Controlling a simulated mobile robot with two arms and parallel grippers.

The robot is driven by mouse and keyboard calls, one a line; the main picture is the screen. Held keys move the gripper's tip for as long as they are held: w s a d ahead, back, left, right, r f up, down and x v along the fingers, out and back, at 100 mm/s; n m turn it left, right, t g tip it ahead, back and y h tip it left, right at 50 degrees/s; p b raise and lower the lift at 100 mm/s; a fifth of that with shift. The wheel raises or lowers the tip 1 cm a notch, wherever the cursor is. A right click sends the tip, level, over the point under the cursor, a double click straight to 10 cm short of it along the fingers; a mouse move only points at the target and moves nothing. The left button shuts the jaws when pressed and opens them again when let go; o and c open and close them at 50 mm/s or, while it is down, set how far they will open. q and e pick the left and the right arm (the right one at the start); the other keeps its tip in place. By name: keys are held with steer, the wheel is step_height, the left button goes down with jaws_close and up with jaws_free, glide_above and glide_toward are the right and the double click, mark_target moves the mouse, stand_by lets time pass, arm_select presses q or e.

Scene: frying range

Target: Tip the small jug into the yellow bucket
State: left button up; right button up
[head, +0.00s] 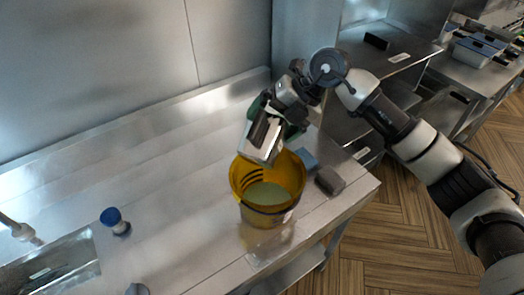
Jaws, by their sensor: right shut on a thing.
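The yellow bucket (268,210) stands upright near the front right edge of the steel counter, with a pale greenish liquid inside. My right gripper (266,138) is over the bucket's back rim, coming in from the right. My left gripper is not in view.
A grey block (330,181) and a blue sponge-like piece (305,159) lie right of the bucket. A blue-and-white bottle (115,221) stands left, by the sink (55,270). The counter (175,180) between is clear. A wall panel rises behind.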

steer(key=n+t+h+b, duration=0.1)
steer(key=t+b, duration=0.1)
steer(key=b, duration=0.1)
steer(key=n+t+h+b, duration=0.1)
steer(key=t+b, duration=0.2)
steer(key=b, duration=0.1)
steer(key=shift+r, duration=0.4)
steer(key=t+b, duration=0.1)
steer(key=b, duration=0.2)
steer(key=r+n+t+h+b, duration=0.1)
steer(key=t+b, duration=0.1)
steer(key=b, duration=0.2)
steer(key=t+b, duration=0.2)
steer(key=b, duration=0.2)
steer(key=shift+r+n+h, duration=0.15)
steer(key=shift+n+h, duration=0.25)
steer(key=shift+r, duration=0.1)
steer(key=shift+r+b, duration=0.25)
steer(key=shift+b, duration=0.05)
